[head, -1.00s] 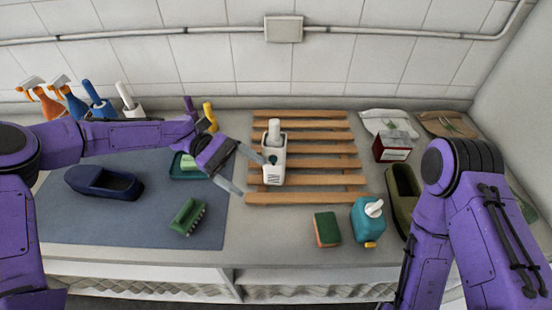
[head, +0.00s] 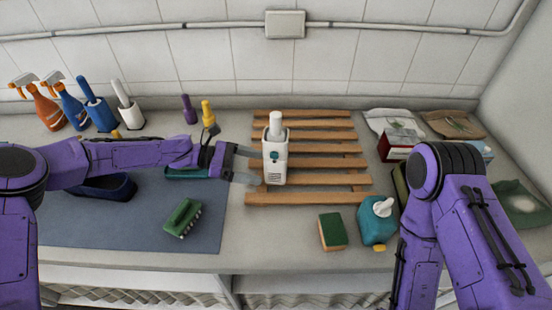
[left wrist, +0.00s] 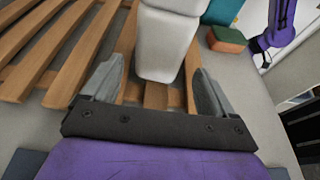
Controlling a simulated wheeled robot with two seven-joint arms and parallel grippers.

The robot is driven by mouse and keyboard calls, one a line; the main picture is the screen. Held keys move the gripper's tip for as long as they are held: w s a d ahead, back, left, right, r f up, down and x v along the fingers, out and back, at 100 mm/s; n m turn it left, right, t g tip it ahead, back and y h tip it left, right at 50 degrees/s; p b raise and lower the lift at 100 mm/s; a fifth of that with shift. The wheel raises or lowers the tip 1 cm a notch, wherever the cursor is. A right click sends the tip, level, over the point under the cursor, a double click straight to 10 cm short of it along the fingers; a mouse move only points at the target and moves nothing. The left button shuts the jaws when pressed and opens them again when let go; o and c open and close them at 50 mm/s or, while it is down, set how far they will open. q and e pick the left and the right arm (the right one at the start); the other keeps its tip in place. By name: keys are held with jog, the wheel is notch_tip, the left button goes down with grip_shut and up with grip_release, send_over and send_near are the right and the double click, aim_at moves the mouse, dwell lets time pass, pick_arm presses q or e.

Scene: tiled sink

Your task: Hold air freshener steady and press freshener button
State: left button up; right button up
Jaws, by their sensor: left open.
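The air freshener (head: 276,172) is a white upright device with a rounded top and a small teal button (head: 274,155) on its front. It stands on a slatted wooden rack. My left gripper (head: 252,165) is open just left of it, fingers pointing towards it. In the left wrist view, the white body of the freshener (left wrist: 160,50) stands between and beyond the open fingers (left wrist: 160,85), and its top is cut off. I cannot tell whether a finger touches it. My right arm (head: 440,215) shows at the right, but its gripper is out of sight.
A green brush (head: 183,218) lies on the blue mat (head: 130,225). Spray bottles (head: 50,108) stand at the back left.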

aim_at(272, 170)
pick_arm(q)
jog(key=b+x, duration=0.1)
jog(key=x, duration=0.3)
jog(key=shift+d+f, duration=0.15)
jog(key=shift+f, duration=0.05)
jog(key=shift+d+b, duration=0.45)
jog(key=shift+d, duration=0.25)
pick_arm(e)
jog(key=shift+f, duration=1.25)
pick_arm(q)
jog(key=c, duration=0.6)
jog(key=shift+c, duration=0.2)
pick_arm(e)
grip_shut()
jog(key=shift+w, duration=0.1)
